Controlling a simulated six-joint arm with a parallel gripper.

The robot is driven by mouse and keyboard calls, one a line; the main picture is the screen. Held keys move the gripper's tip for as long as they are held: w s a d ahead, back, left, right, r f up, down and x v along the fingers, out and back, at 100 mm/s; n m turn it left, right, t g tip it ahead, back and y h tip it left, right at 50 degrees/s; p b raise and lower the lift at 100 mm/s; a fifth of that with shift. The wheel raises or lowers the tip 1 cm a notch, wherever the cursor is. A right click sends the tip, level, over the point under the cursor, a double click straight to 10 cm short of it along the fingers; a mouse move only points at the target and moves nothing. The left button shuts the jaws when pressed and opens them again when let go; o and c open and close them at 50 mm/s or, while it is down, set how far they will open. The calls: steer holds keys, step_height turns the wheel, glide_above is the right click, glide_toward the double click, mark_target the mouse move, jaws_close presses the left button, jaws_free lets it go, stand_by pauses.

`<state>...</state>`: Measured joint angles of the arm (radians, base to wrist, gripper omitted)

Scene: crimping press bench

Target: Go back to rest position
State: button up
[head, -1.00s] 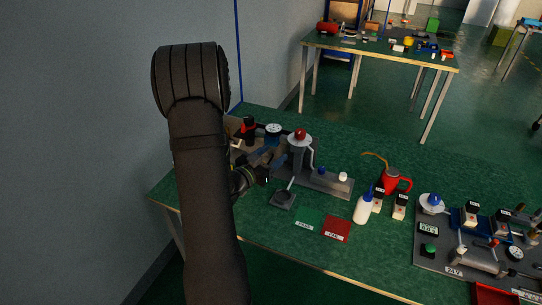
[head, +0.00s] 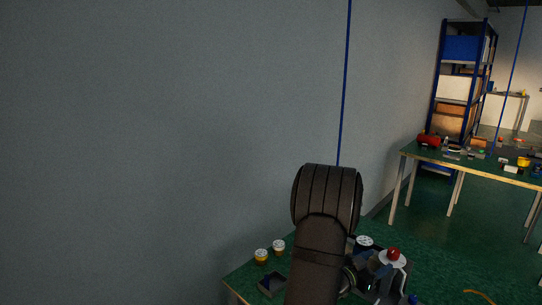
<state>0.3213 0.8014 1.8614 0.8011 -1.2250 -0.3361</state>
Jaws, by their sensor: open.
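My dark arm rises from the bottom of the head view and hides part of the bench. My gripper (head: 374,270) shows only in part, just right of the arm and low in the picture. It looks empty, but its fingertips are hard to make out against the press. The press with a red knob (head: 393,253) stands on the green bench right beside the gripper. I cannot tell whether they touch. A round white-faced gauge (head: 365,242) stands behind the gripper.
Two yellow jars with white lids (head: 262,256) and a dark open bin (head: 272,284) are left of my arm. A grey wall (head: 180,130) borders the bench. A second green table (head: 480,165) and a blue shelf rack (head: 462,90) stand farther right.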

mark_target(398, 249)
steer(key=x, duration=1)
steer(key=shift+d, duration=0.2)
steer(key=shift+a, duration=0.1)
